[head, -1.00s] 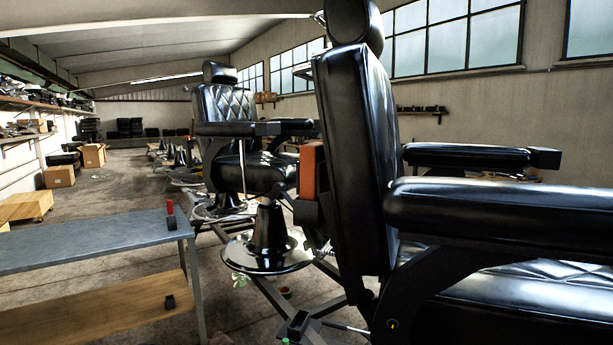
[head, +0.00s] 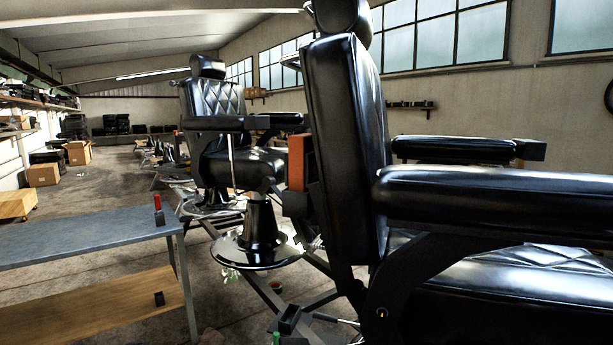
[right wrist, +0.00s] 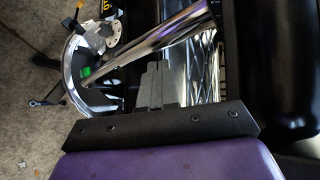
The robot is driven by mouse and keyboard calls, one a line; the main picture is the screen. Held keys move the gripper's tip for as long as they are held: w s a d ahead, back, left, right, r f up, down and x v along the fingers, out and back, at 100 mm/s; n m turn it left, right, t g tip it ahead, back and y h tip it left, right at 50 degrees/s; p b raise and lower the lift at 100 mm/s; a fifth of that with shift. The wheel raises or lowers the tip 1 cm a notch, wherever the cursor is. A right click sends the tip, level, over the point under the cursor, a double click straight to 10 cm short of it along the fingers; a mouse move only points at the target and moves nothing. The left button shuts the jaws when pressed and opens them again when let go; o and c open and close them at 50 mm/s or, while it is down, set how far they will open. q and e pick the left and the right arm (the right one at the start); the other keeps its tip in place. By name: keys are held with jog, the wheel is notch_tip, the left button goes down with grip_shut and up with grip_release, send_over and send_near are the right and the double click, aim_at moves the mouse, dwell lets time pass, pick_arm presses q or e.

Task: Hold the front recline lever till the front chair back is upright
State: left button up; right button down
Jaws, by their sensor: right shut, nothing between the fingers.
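The front chair is the near black one at the right of the head view. Its back (head: 345,150) stands nearly upright, with the top leaning slightly left. Its near armrest (head: 480,195) and seat (head: 540,290) show, but its recline lever cannot be made out there. In the right wrist view my right gripper (right wrist: 157,75) has its grey fingers together, with nothing between them. A chrome bar (right wrist: 150,45) runs slantwise beside the fingertips; I cannot tell if it is the lever or if they touch. My left gripper is out of view.
A second black chair (head: 215,115) stands behind on a round chrome base (head: 255,248). A grey table (head: 85,236) with a lower wooden shelf (head: 100,310) is at the left. Dark metal bars lie on the floor between them. The floor farther back left is partly open.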

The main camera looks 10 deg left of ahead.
jog(key=s+d, duration=0.1)
jog(key=d, duration=0.5)
jog(key=shift+r, duration=0.45)
jog(key=shift+s, duration=0.15)
